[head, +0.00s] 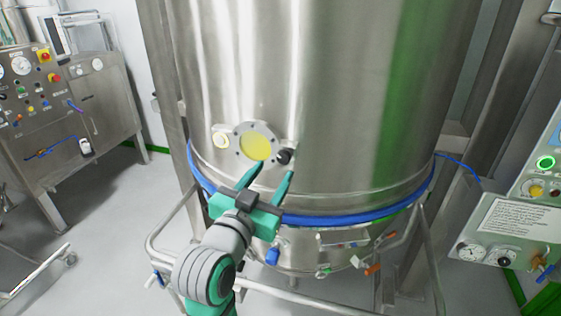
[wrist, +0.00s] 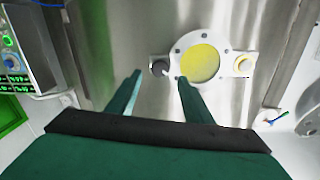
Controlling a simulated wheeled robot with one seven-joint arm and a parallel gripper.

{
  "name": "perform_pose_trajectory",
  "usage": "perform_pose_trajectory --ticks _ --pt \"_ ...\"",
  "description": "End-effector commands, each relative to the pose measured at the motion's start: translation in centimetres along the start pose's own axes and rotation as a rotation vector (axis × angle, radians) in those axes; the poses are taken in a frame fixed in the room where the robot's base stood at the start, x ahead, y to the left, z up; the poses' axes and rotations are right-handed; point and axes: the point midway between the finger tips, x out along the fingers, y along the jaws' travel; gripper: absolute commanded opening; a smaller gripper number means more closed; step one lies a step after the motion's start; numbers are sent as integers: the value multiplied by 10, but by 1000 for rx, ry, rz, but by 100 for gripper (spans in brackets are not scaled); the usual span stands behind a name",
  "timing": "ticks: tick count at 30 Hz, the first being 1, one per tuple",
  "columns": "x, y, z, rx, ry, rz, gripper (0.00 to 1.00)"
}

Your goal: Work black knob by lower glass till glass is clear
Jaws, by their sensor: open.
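The round sight glass (head: 256,147) in a bolted flange on the steel vessel looks yellow; it also shows yellow in the wrist view (wrist: 199,63). The black knob (head: 284,157) sits at the flange's lower right in the head view, and left of the glass in the wrist view (wrist: 160,67). My gripper (head: 274,171) has green fingers, open and empty. In the wrist view its fingertips (wrist: 160,76) lie on either side of the knob's line, just short of it. I cannot tell whether either finger touches the knob.
A pale round fitting (head: 221,140) sits on the flange's other side. A blue band (head: 340,218) circles the vessel below the glass. A tubular rail (head: 290,293) runs in front. Control panels stand left (head: 30,85) and right (head: 515,225).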

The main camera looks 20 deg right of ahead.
Motion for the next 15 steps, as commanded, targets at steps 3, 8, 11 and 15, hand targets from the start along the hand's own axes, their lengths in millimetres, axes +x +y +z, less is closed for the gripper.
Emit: perform_pose_trajectory --ticks 3,8,11,15 --pt "23 1 0 0 0 2 47" --pt "46 1 0 0 0 2 47" --pt "56 0 -1 0 1 0 47" --pt "62 0 0 0 1 0 47"
